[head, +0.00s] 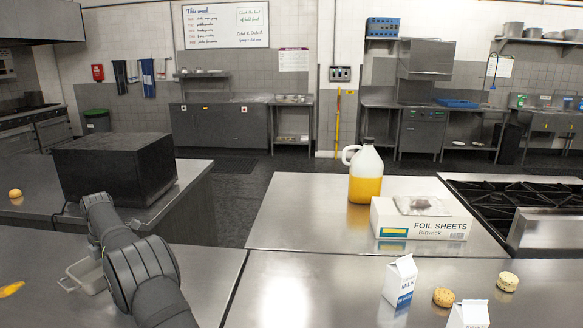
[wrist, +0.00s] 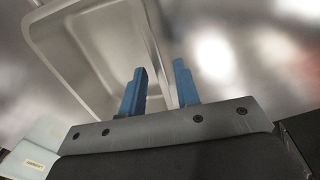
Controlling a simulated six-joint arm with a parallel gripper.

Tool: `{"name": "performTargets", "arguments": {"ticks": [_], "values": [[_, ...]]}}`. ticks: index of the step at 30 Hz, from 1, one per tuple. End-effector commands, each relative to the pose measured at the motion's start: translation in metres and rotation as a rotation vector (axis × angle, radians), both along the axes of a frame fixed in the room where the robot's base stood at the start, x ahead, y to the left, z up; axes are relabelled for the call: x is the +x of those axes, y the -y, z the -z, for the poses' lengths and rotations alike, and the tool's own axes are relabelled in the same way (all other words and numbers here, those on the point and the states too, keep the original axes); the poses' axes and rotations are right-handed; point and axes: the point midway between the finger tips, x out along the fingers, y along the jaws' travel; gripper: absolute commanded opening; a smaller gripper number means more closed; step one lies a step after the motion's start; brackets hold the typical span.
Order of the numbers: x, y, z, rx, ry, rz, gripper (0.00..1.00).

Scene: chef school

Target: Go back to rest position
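My gripper (wrist: 160,68) shows in the wrist view with its two blue fingers apart and nothing held between them. A metal tray (wrist: 62,45) lies beyond the fingers, and its right wall and rim run behind the gap between them. I cannot tell how far the fingers are above the rim. In the head view the tray (head: 72,277) is on the left counter, partly covered by my arm. The gripper itself is hidden behind my arm there.
A black box (head: 115,165) stands behind my arm. A yellow item (head: 11,289) lies at the left edge. A jug (head: 365,178), a foil sheets box (head: 422,221), a milk carton (head: 400,280) and round food pieces (head: 443,297) are at the right. The middle counter (head: 300,290) is clear.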

Motion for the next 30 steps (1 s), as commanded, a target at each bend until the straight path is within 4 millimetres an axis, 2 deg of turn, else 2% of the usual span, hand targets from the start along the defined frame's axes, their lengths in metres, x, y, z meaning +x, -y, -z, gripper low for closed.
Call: {"name": "performTargets", "arguments": {"ticks": [3,10,30], "values": [[0.000,-0.002,0.027,-0.002,-0.002,0.000,0.29],[0.002,-0.003,-0.022,0.002,0.002,0.001,0.29],[0.037,0.110,-0.089,0.000,0.000,0.004,0.29]]}}
